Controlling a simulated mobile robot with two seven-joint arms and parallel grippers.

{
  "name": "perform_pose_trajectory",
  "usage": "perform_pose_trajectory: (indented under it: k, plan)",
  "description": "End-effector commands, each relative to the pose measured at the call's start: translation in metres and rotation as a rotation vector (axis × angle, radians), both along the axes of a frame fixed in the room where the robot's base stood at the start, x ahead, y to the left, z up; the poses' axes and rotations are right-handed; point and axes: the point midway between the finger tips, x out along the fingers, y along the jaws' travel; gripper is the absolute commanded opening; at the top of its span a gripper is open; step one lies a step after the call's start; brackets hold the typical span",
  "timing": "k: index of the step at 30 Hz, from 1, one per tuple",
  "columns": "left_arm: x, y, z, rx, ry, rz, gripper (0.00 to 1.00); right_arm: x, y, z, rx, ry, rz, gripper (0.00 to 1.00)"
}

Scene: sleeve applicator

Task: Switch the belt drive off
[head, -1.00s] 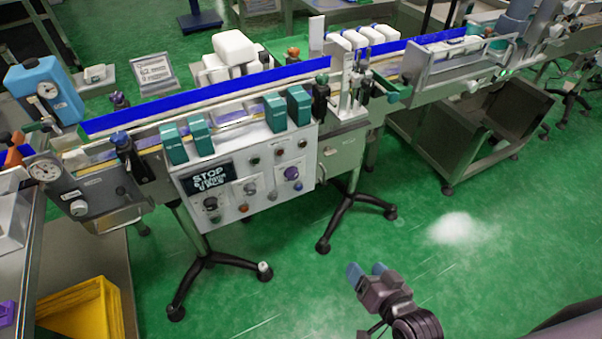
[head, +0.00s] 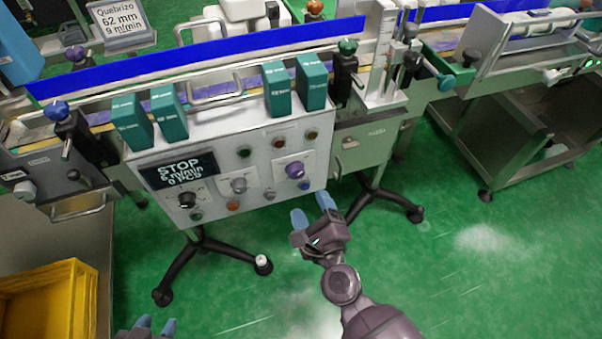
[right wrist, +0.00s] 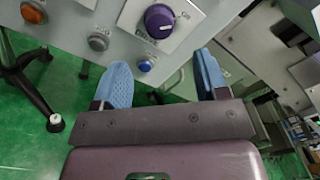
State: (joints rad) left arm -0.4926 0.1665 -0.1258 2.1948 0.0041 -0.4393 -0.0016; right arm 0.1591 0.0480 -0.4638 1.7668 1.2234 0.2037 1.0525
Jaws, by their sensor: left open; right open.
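The control panel (head: 215,165) hangs on the front of the conveyor. Its dark display (head: 180,170) reads STOP with smaller lines below. It carries a black knob (head: 187,199), a grey knob (head: 239,185) and a purple knob (head: 295,170); the purple one also shows in the right wrist view (right wrist: 159,20). My right gripper (head: 313,213) is open and empty, just below the panel's right end. In the right wrist view its fingers (right wrist: 163,82) lie below the purple knob. My left gripper (head: 156,324) is open at the bottom edge, partly cut off.
Below the knobs are an orange button (head: 233,206), a grey button (head: 270,194) and a blue button (head: 304,186). A yellow crate (head: 45,300) is at lower left. Black stand legs (head: 215,248) spread under the panel.

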Motion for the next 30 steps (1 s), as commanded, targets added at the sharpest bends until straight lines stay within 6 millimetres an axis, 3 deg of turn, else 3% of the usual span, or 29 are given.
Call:
perform_pose_trajectory:
  k: [6,13,18,28,30]
  plan:
    - [-0.005,0.0,-0.004,0.0,0.012,0.002,0.43,0.038,0.013,0.001,-0.001,-0.001,0.001,0.67]
    - [-0.007,0.0,-0.008,-0.001,0.02,0.002,0.43,0.068,0.022,0.0,-0.002,0.0,0.001,0.67]
    - [-0.007,-0.001,-0.008,-0.002,0.02,0.002,0.43,0.078,0.026,0.0,-0.002,0.0,0.001,0.67]
    - [-0.002,-0.002,-0.004,-0.004,0.006,0.001,0.43,0.081,0.026,0.0,-0.003,0.0,0.001,0.67]
    - [-0.001,-0.002,-0.003,-0.005,0.005,0.0,0.43,0.08,0.026,0.0,-0.003,0.0,0.001,0.58]
